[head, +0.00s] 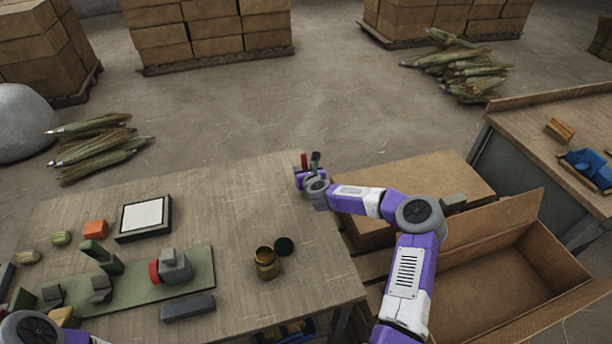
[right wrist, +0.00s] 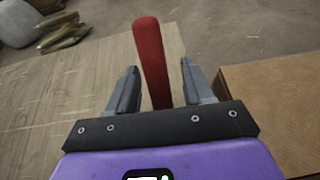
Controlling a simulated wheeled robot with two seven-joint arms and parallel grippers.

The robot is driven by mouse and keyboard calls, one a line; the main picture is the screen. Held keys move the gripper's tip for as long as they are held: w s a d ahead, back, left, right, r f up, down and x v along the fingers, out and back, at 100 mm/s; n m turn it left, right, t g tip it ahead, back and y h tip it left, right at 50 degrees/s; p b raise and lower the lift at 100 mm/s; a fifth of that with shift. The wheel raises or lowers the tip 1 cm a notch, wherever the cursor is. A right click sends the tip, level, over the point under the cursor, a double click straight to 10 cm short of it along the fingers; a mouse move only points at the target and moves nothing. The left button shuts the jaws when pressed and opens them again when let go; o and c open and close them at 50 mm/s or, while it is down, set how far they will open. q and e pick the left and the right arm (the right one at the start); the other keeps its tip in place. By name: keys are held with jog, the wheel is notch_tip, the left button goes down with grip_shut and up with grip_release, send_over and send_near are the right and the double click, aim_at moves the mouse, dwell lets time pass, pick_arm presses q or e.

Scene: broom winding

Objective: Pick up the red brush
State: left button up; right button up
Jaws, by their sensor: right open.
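The red brush (right wrist: 150,55) shows in the right wrist view as a smooth red handle rising between my right gripper's fingers. Its lower end is hidden behind the gripper body. In the head view the red brush (head: 304,160) is a small red patch at the far right part of the table, mostly hidden by the gripper. My right gripper (head: 309,162) is open, with one finger on each side of the handle; it also shows in the right wrist view (right wrist: 160,75). Gaps show beside the handle. My left gripper is not in view; only part of my left arm shows at the bottom left.
An open cardboard box (head: 490,285) and a closed carton (head: 430,185) stand to the right. The table's far middle is clear.

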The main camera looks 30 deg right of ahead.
grip_shut()
